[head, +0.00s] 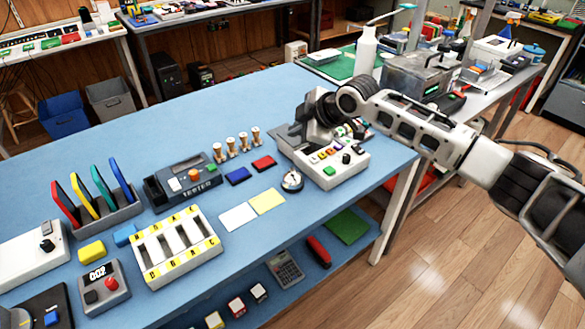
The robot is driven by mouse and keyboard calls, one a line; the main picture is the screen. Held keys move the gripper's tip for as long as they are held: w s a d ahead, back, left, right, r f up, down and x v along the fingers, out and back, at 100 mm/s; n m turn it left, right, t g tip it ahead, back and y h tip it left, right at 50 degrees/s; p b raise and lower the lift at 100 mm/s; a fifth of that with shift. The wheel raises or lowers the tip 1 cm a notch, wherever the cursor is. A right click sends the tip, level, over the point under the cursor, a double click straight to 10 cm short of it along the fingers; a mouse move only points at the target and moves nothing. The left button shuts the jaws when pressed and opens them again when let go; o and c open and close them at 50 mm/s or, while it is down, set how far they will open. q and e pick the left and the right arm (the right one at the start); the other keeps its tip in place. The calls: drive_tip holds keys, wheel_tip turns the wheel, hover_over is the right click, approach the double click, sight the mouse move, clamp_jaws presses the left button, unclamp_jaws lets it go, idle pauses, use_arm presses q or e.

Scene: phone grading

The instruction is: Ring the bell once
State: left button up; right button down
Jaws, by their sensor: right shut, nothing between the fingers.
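The bell (292,181) is a small silver dome. It sits on the blue table near its right front edge, beside the white box with coloured buttons. My right gripper (286,141) is shut and empty. It is beyond the bell in the picture, over the back left part of the white button box, and apart from the bell. Its fingertips are small and hard to make out against the grey parts there. My left gripper is not in view.
The white button box (345,172) stands right of the bell. White and yellow cards (267,201) lie to its left, with blue and red pieces (264,163) behind. A tester (187,183) and slotted white tray (178,249) stand further left. The table's back middle is clear.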

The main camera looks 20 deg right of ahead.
drive_tip(key=shift+f, duration=0.1)
drive_tip(key=b, duration=0.6)
hover_over(292, 170)
drive_tip(key=f, duration=0.4)
drive_tip(key=d+f, duration=0.1)
drive_tip(key=f, duration=0.1)
drive_tip(key=shift+s+f, duration=0.25)
drive_tip(key=shift+s, duration=0.15)
drive_tip(key=shift+f, duration=0.3)
drive_tip(key=shift+a+f+b, duration=0.1)
drive_tip(key=shift+f+b, duration=0.2)
drive_tip(key=shift+f, duration=0.05)
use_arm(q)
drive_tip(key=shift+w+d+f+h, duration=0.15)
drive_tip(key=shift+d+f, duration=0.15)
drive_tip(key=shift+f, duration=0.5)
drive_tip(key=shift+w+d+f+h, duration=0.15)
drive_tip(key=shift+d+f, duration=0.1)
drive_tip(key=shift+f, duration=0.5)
use_arm(e)
drive_tip(key=shift+f, duration=0.4)
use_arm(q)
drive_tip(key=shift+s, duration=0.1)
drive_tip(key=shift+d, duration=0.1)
use_arm(e)
drive_tip(key=shift+f, duration=0.1)
drive_tip(key=shift+f, duration=0.3)
